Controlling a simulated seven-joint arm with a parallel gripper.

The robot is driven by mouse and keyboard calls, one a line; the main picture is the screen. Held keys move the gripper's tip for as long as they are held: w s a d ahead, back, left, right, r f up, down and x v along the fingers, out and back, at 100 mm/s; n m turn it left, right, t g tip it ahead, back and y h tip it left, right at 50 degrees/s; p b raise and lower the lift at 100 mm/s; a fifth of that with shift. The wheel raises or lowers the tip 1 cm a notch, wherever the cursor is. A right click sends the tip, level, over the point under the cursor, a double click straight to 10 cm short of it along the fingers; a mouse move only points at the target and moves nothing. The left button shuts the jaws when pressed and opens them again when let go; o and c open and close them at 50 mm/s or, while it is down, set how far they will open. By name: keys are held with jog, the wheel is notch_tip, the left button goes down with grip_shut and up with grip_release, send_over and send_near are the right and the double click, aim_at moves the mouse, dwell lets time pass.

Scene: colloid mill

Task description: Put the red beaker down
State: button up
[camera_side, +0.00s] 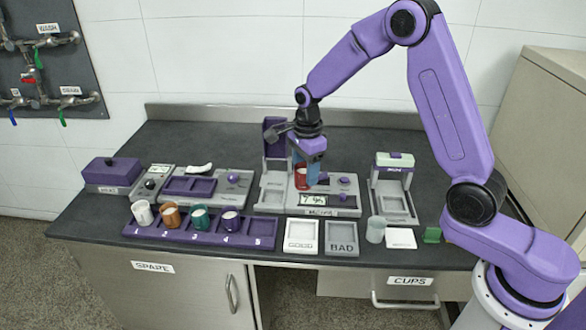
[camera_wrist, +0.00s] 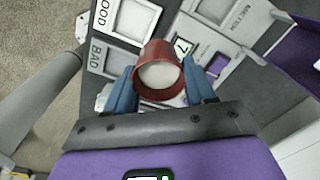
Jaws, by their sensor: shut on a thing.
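The red beaker (camera_side: 300,177) is between the blue fingers of my gripper (camera_side: 306,172), at the middle station (camera_side: 272,199) with the display. In the wrist view the red beaker (camera_wrist: 160,58) holds something whitish, and the fingers of my gripper (camera_wrist: 162,88) press on both its sides. It looks upright. I cannot tell whether its base touches the station. A purple rack (camera_side: 262,243) at the front has slots numbered 1 to 5. White, orange, teal and purple beakers stand in slots 1 to 4; slot 5 is empty.
Empty GOOD (camera_side: 301,249) and BAD (camera_side: 342,250) trays lie right of the rack. A clear cup (camera_side: 376,229), a white square (camera_side: 401,238) and a green block (camera_side: 432,235) are farther right. A second machine (camera_side: 393,190) stands behind them. A purple box (camera_side: 112,171) is at left.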

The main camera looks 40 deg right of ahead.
jog(key=shift+s+d+r, duration=0.1)
jog(key=shift+s+r, duration=0.25)
jog(key=shift+s, duration=0.4)
jog(key=shift+s+d, duration=0.1)
jog(key=shift+s, duration=0.25)
jog(key=s+d+f, duration=0.4)
jog(key=s+f, duration=0.1)
jog(key=s, duration=0.4)
jog(key=shift+a+f, duration=0.2)
jog(key=shift+f, duration=3.65)
jog(key=shift+f, duration=0.15)
jog(key=o, duration=1.2)
jog(key=shift+c, duration=0.2)
jog(key=shift+w, duration=0.1)
